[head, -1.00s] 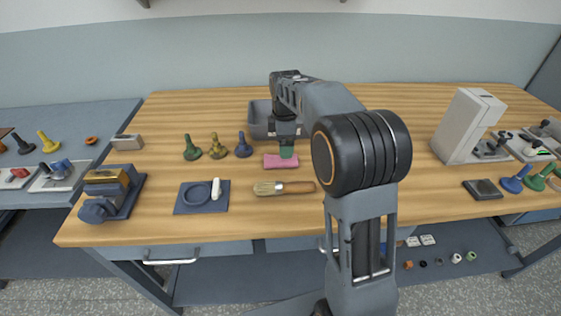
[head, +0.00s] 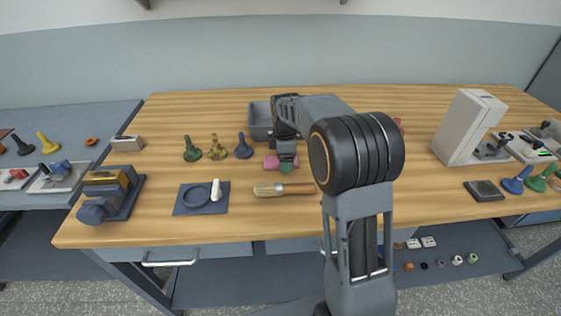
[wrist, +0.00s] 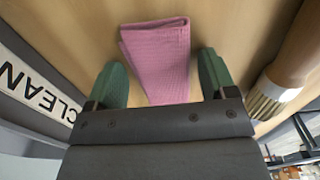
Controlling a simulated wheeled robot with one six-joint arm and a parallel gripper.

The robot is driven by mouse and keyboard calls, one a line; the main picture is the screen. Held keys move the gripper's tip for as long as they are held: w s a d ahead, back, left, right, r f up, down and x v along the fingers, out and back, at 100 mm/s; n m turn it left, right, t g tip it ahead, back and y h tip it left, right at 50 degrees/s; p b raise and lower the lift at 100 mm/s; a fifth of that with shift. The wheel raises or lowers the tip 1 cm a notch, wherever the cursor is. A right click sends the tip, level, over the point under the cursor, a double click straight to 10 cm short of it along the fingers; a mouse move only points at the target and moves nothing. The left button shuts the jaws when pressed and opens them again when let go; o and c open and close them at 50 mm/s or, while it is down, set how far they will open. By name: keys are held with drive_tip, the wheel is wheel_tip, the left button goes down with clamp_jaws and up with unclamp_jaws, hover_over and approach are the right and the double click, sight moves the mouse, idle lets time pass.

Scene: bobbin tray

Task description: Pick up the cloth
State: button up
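The cloth is a folded pink ribbed piece (wrist: 158,55) that lies on the wooden table in the wrist view. In the head view the cloth (head: 270,162) shows only in part, with my gripper over the rest. My gripper (wrist: 165,80) is open, with one green finger on each side of the cloth and a gap visible on both sides. In the head view the green fingertips of my gripper (head: 287,167) are low at the cloth's right part. Whether the fingertips touch the table cannot be told.
A brush (head: 285,189) lies just in front of the cloth, and its ferrule is close to one finger in the wrist view. A grey bin (head: 259,119) stands behind. A blue bobbin (head: 243,148) stands to the left.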

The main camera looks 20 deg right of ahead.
drive_tip(key=c, duration=0.7)
drive_tip(key=shift+r, duration=0.45)
wheel_tip(320, 180, up, 2)
drive_tip(key=shift+r, duration=0.15)
drive_tip(key=s+r, duration=0.3)
drive_tip(key=s, duration=0.1)
drive_tip(key=s+a+r, duration=0.1)
drive_tip(key=s+r, duration=0.2)
drive_tip(key=s, duration=0.2)
drive_tip(key=s+a+r, duration=0.1)
drive_tip(key=s+r, duration=0.2)
drive_tip(key=s, duration=0.1)
drive_tip(key=shift+s+a+r, duration=0.15)
drive_tip(key=shift+s+r, duration=0.25)
